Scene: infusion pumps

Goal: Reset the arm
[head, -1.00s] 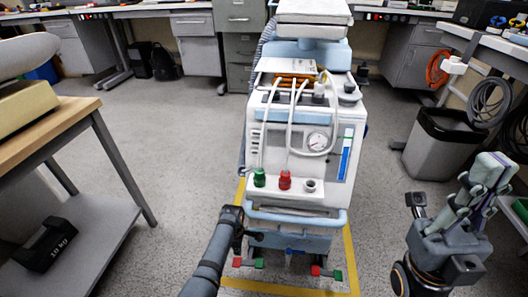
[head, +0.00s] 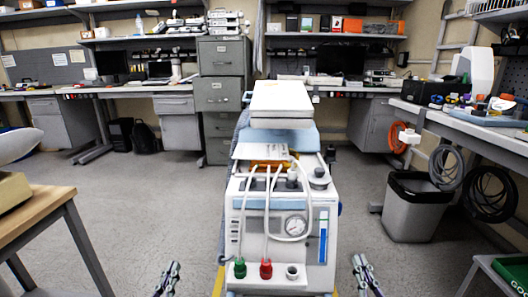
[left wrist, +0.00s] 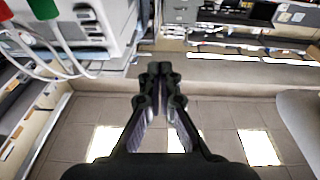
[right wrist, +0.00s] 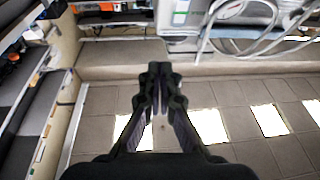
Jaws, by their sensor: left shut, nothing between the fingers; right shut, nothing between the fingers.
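My left gripper (head: 168,279) shows at the bottom of the head view, left of the pump machine. In the left wrist view my left gripper (left wrist: 160,72) is shut and empty. My right gripper (head: 361,268) shows at the bottom of the head view, right of the machine. In the right wrist view my right gripper (right wrist: 160,72) is shut and empty. The white and blue machine (head: 318,222) stands upright between the two grippers.
A wooden-topped table (head: 35,213) stands at the left. A grey bin (head: 411,207) and a workbench (head: 490,140) with hanging hoses stand at the right. Grey filing cabinets (head: 222,90) and desks line the back. The floor (head: 150,190) on both sides of the machine is mostly clear.

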